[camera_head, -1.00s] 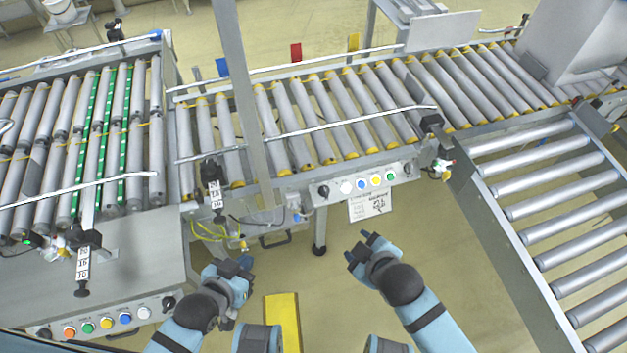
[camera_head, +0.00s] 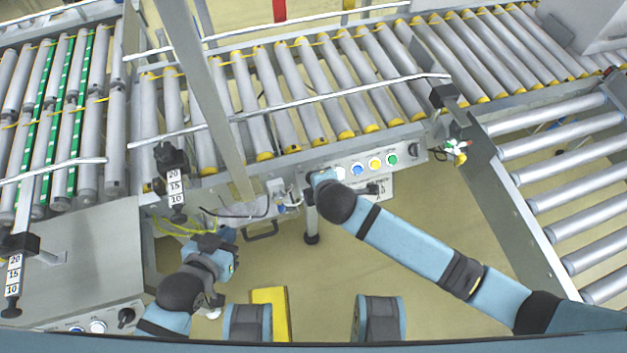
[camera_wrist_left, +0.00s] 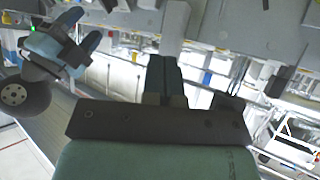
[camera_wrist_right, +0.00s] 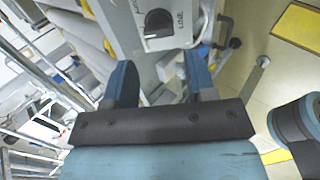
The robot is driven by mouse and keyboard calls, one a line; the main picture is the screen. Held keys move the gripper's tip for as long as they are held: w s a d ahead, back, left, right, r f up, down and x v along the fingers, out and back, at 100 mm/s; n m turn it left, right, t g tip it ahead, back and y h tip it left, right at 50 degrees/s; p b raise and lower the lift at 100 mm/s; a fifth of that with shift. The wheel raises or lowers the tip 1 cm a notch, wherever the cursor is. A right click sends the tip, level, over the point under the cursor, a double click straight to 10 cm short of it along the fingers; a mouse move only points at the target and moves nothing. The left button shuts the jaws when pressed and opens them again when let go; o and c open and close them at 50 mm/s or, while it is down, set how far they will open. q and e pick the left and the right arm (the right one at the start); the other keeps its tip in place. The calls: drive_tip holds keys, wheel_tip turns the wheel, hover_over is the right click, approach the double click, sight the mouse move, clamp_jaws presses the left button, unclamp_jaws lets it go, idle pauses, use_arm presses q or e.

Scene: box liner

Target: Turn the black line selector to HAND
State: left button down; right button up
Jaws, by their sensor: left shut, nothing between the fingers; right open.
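The black line selector (camera_wrist_right: 158,22) shows at the top of the right wrist view, a round black knob on a grey panel with the word LINE beside it. Its pointer direction is not clear. In the head view my right gripper (camera_head: 322,178) covers that end of the button panel (camera_head: 402,170). In the right wrist view my right gripper (camera_wrist_right: 160,78) is open and empty, its fingers pointing towards the knob and apart from it. My left gripper (camera_head: 224,242) hangs lower left of the panel, shut and empty; its closed fingers show in the left wrist view (camera_wrist_left: 165,78).
White, blue (camera_head: 357,168), yellow and green buttons run along the panel, with another black knob (camera_head: 414,152) at its right end. The roller conveyor (camera_head: 300,95) lies behind, with a slanting post (camera_head: 200,85) in front. A second control panel (camera_head: 95,322) stands lower left.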

drive_tip(key=b+x, duration=0.1)
drive_tip(key=x, duration=0.5)
drive_tip(key=shift+w+a+f, duration=0.1)
drive_tip(key=shift+w+f, duration=0.2)
drive_tip(key=c, duration=0.6)
